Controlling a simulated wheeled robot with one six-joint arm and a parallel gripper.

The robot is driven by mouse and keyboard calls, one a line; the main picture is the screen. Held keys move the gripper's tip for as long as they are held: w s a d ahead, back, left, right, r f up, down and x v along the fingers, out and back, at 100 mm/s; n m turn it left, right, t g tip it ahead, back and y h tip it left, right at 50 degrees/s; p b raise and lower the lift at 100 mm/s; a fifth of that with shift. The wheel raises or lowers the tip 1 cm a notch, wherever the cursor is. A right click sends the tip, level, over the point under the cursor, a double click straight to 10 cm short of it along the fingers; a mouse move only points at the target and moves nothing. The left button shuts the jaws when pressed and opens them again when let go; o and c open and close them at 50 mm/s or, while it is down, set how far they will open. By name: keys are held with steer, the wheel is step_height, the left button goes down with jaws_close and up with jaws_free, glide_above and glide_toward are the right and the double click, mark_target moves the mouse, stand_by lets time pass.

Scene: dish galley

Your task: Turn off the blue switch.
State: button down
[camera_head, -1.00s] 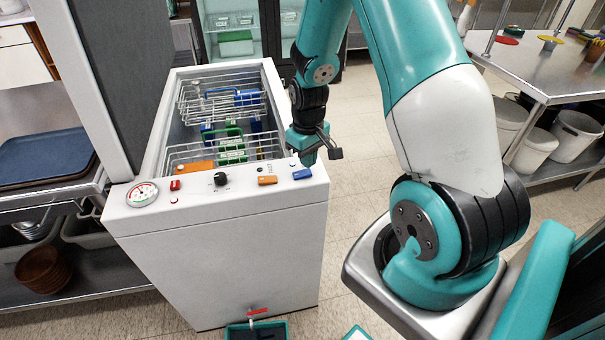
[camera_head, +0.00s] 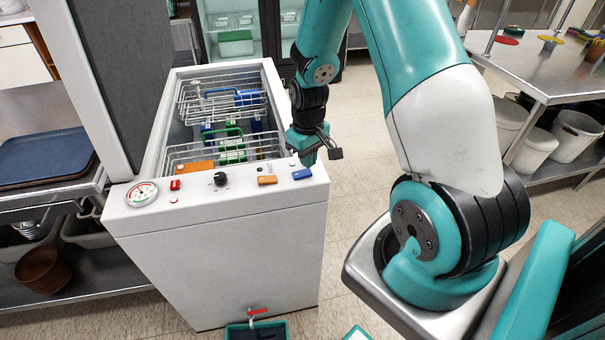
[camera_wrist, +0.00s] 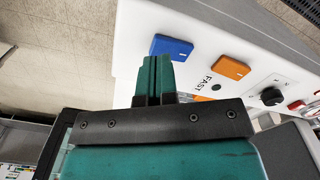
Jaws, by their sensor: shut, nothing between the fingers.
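The blue switch (camera_head: 302,174) is a small blue rocker at the right end of the white machine's front panel. It also shows in the wrist view (camera_wrist: 172,47), just beyond my fingertips. My gripper (camera_head: 308,160) is shut and empty, just above and behind the blue switch in the head view. In the wrist view my gripper's closed teal fingers (camera_wrist: 157,62) point at the near edge of the switch. I cannot tell whether they touch it. An orange switch (camera_head: 267,180) sits to its left.
The panel (camera_head: 215,197) also carries a black knob (camera_head: 221,179), a red switch (camera_head: 175,184) and a round gauge (camera_head: 141,194). Wire racks (camera_head: 222,97) with blue and green items sit in the open machine behind. A steel table (camera_head: 540,70) stands at the right.

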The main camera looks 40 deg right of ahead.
mark_target(307, 172)
steer(key=shift+f+b, duration=0.85)
steer(key=shift+f, duration=0.4)
stand_by(0.3)
step_height(307, 172, up, 7)
steer(key=p, duration=0.6)
steer(key=shift+r, duration=0.15)
stand_by(0.5)
